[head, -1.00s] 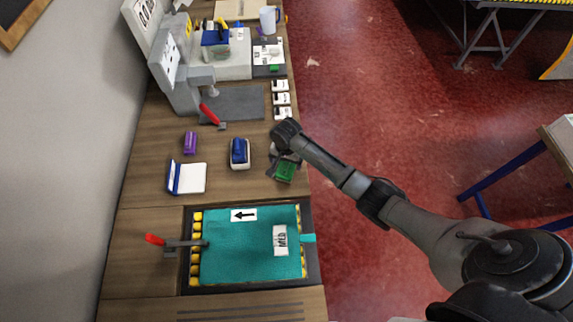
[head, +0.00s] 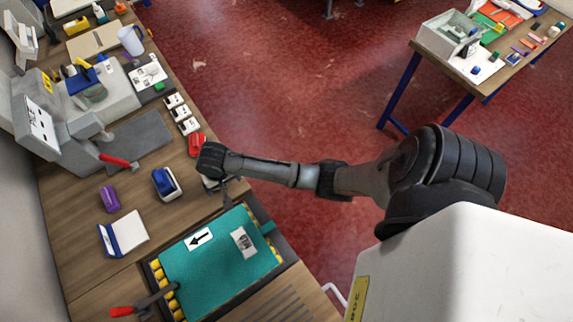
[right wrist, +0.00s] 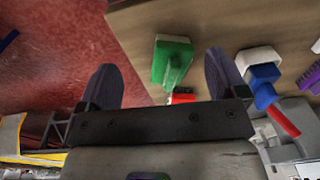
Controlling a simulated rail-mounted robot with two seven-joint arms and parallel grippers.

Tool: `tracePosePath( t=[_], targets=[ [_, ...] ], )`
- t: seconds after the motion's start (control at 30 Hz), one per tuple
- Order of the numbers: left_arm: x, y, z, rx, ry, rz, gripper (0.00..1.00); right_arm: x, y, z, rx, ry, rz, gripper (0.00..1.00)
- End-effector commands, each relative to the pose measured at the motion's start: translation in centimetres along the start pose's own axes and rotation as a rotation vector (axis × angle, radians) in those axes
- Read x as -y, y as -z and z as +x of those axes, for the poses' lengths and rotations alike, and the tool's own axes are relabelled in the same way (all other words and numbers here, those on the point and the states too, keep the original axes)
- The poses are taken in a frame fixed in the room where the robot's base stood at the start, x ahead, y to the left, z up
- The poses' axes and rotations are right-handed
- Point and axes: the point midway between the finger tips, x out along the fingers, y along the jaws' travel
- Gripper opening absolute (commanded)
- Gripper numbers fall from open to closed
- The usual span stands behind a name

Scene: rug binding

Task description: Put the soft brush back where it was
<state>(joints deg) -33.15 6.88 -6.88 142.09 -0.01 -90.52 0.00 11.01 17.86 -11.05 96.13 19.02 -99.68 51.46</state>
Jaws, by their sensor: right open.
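A green brush-like block with a narrower light-green end (right wrist: 172,60) lies on the wooden bench in the right wrist view, beyond and between my right fingertips. I cannot tell for sure that it is the soft brush. My right gripper (right wrist: 160,68) is open and empty, with a finger on each side of the view. In the head view my right gripper (head: 214,183) hangs over the bench's right edge, just above the teal mat (head: 215,262), and hides the green block. A blue-topped item on a white base (head: 166,184) stands to its left. My left gripper is out of view.
A red item (head: 196,144) sits just behind my wrist, near several white labelled blocks (head: 181,113). A side table (head: 430,70) stands across the red floor.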

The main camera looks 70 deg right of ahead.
Motion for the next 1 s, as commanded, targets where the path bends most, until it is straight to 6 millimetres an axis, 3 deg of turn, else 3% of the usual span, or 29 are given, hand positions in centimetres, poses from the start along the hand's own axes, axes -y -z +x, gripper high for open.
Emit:
tracePosePath(
  t=[0.03, 0.2, 0.4, 0.63, 1.0],
  targets=[
    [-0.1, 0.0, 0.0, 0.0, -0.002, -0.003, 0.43, -0.7, -3.3, 0.7, -0.005, 0.016, -0.093, 0.91],
    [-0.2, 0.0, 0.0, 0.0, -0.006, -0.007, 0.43, -3.3, -11.6, 0.2, -0.071, 0.071, -0.4, 0.91],
    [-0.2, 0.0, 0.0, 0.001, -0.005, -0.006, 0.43, -6.7, -18.4, -2.8, -0.159, 0.098, -0.656, 0.91],
    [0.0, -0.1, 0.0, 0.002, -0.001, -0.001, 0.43, -9.2, -21.9, -5.9, -0.225, 0.091, -0.809, 0.91],
    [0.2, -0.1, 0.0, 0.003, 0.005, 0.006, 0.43, -9.8, -22.6, -6.7, -0.242, 0.084, -0.847, 0.91]
  ],
)
